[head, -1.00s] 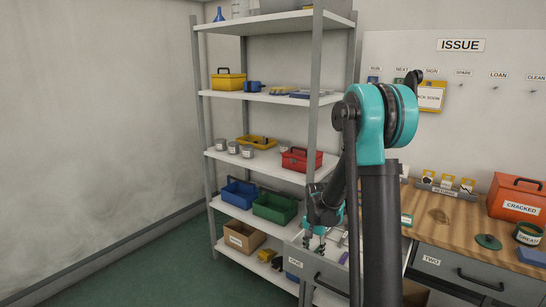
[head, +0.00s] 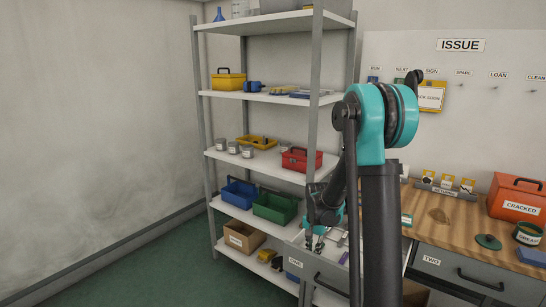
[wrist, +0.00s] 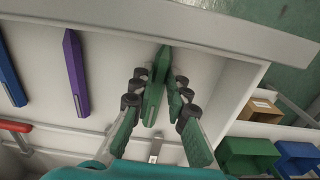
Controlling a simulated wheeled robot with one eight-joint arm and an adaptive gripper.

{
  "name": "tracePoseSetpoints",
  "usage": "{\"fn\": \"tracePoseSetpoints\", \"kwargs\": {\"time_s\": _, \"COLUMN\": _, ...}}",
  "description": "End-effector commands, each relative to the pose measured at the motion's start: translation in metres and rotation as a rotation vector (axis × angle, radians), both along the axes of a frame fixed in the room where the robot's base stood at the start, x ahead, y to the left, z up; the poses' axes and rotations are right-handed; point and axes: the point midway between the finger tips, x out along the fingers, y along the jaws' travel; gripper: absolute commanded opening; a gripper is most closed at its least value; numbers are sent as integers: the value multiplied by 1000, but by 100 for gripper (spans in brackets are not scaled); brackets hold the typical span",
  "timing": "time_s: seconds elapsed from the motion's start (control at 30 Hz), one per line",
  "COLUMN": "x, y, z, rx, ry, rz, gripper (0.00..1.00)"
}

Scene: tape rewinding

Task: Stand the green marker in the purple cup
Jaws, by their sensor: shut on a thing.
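My gripper (wrist: 156,98) is in the wrist view above an open drawer (wrist: 215,62), its fingers shut on the green marker (wrist: 153,88). The marker lies between the two fingers, with one end toward the drawer's upper wall. In the head view my gripper (head: 316,240) is low at the drawer, partly behind my own arm, and the marker is too small to tell there. I see no purple cup in either view.
A purple marker (wrist: 75,72) and a blue marker (wrist: 11,72) lie in the drawer left of my gripper. The shelf unit (head: 315,150) stands close to the drawer's left. A wooden worktop (head: 455,230) with several items is to the right.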

Motion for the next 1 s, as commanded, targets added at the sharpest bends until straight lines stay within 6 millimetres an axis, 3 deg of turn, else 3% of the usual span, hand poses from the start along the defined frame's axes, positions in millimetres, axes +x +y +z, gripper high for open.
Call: {"fn": "tracePoseSetpoints", "kwargs": {"time_s": 1.0, "x": 0, "y": 0, "z": 71, "rx": 0, "ry": 0, "rz": 0, "gripper": 0}}
